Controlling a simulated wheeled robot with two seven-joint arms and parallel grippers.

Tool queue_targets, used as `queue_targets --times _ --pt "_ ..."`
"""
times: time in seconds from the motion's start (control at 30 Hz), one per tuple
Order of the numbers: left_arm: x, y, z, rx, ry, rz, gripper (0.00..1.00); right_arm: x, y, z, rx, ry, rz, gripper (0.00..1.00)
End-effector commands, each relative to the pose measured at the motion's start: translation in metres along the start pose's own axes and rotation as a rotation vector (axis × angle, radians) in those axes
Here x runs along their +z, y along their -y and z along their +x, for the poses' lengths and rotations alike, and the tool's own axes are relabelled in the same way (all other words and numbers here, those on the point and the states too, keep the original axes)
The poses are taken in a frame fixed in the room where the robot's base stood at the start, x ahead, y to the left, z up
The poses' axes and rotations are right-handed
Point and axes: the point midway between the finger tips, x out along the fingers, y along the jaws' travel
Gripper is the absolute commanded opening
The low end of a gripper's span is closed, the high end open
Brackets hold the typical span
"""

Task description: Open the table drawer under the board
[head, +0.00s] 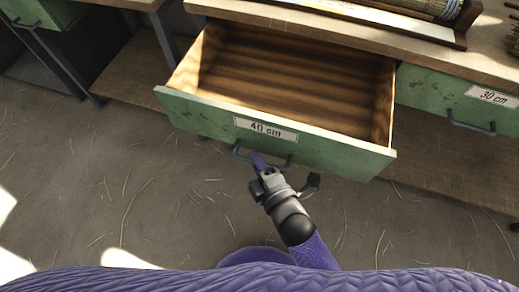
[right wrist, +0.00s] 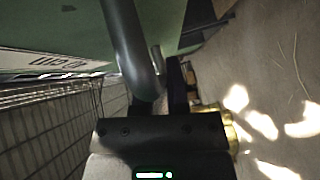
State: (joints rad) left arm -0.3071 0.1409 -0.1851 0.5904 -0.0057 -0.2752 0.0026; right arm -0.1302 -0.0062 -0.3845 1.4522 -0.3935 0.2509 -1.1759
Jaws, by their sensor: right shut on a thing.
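The green drawer (head: 215,115) labelled "40 cm" is pulled well out from the table in the head view. Its wooden inside (head: 290,80) is empty. My right gripper (head: 260,163) is at the dark bar handle (head: 243,155) under the label and is shut on it. In the right wrist view the handle (right wrist: 125,45) runs close in front of the gripper, with the green drawer front behind it. The board (head: 350,12) on the tabletop above the drawer is cut off by the top edge. My left gripper is not in view.
A closed green drawer (head: 455,100) labelled "30 cm" is to the right, with its own handle. Another green drawer (head: 40,12) is at the upper left. A lower wooden shelf (head: 445,170) runs below. The floor (head: 90,190) in front is clear except for scattered straw.

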Motion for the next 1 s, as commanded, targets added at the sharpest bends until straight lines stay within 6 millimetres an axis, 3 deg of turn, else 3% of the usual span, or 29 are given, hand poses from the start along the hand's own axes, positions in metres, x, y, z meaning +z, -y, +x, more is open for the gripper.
queue_targets --times 0.4,0.43,0.6,0.87,1.0 --pt "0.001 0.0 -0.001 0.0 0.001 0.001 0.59 -0.002 0.001 -0.001 -0.001 -0.001 0.001 0.0" --pt "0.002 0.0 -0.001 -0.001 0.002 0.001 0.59 -0.002 0.001 -0.001 -0.001 -0.001 0.001 0.22" --pt "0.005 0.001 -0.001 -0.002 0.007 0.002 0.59 -0.002 0.001 -0.001 -0.001 0.0 0.001 0.53" --pt "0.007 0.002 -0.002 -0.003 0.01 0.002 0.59 -0.001 0.0 -0.003 -0.001 0.0 0.001 0.53" --pt "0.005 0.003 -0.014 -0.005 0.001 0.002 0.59 -0.002 -0.003 -0.027 -0.002 0.0 0.0 0.53"
